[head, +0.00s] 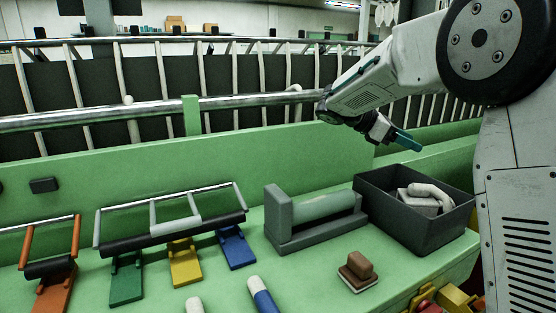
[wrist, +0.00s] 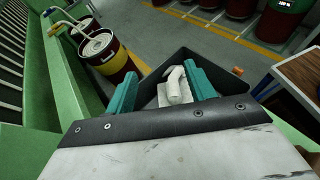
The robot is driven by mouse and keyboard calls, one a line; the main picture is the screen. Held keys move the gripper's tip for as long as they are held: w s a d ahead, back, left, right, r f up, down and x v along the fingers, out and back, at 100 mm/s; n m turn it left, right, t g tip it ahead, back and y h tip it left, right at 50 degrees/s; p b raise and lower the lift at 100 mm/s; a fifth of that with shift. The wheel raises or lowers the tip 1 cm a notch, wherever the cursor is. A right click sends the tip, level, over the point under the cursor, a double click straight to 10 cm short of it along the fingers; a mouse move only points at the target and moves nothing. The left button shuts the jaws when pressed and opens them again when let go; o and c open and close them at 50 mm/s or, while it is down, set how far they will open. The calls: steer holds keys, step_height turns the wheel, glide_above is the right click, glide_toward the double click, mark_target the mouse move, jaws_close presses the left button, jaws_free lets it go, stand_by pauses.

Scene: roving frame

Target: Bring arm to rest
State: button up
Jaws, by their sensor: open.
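My gripper (head: 398,138) hangs in the air above the dark bin at the right of the green bench in the head view. In the wrist view my gripper (wrist: 160,88) shows two teal fingers spread apart with nothing held between them. The dark bin (head: 405,225) holds a pale object (head: 432,195) with a curved, handle-like top. In the wrist view the pale object (wrist: 174,90) appears between and beyond the fingers, inside the bin (wrist: 205,68). My arm reaches in from the right side of the head view.
A grey holder with a green roller (head: 322,207) stands left of the bin. A brown block (head: 358,267) sits in front. Coloured clamps (head: 184,262) and a rail stand further left. A metal railing (head: 160,113) runs behind. Drums (wrist: 105,55) stand on the floor beyond the bench.

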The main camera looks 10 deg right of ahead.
steer(key=s+a+f+m+t+y, duration=0.1)
steer(key=s+a+f+m+y, duration=0.2)
steer(key=s, duration=0.9)
steer(key=s+a+f+m+t+y, duration=0.2)
steer(key=s+a+m+y, duration=0.3)
steer(key=s, duration=0.7)
steer(key=s+a+f+m+t+y, duration=0.1)
steer(key=s+a+f+m+y, duration=0.4)
steer(key=s, duration=0.7)
steer(key=shift+s+a+m+t, duration=0.25)
steer(key=shift+a+m+t, duration=0.05)
steer(key=shift+m, duration=0.5)
